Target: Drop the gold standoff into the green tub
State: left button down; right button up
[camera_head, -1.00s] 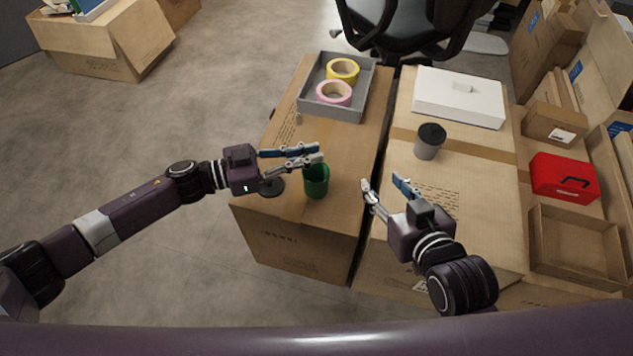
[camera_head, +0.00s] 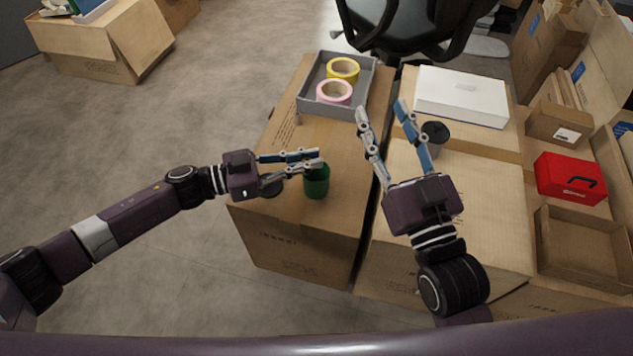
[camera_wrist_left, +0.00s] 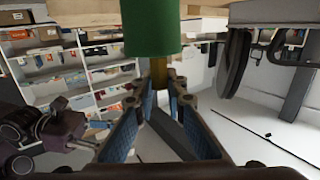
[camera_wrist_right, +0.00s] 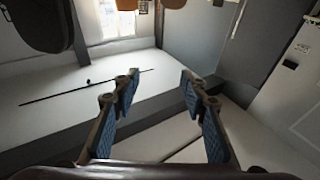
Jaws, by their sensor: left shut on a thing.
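The green tub (camera_head: 316,184) stands upright on the left carton, and it also shows at the top of the left wrist view (camera_wrist_left: 152,28). My left gripper (camera_head: 320,159) is at the tub's rim in the head view. It is shut on the gold standoff (camera_wrist_left: 158,72), which shows between its fingertips in the left wrist view, right at the tub's rim. I cannot tell whether the standoff's end is inside the tub. My right gripper (camera_head: 381,107) is open and empty, above the gap between the cartons; its parted fingers show in the right wrist view (camera_wrist_right: 160,76).
A grey tray (camera_head: 344,110) with yellow tape (camera_head: 343,63) and pink tape (camera_head: 320,94) sits at the far end. A dark cup (camera_head: 434,136) and a white box (camera_head: 462,97) stand on the right carton. A red case (camera_head: 569,178) is further right.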

pick_arm(q)
jog(key=shift+f+b, duration=0.55)
pick_arm(e)
notch_tip(320, 180, up, 6)
jog(key=s+t+y, duration=0.1)
jog(key=s+t, duration=0.1)
jog(key=t, duration=0.1)
jog(key=shift+s+r, duration=0.2)
jog(key=shift+s, duration=0.05)
jog(key=shift+a, duration=0.1)
pick_arm(q)
jog(key=c, duration=1.9)
grip_release()
jog(key=shift+a, duration=0.1)
jog(key=v, duration=1.2)
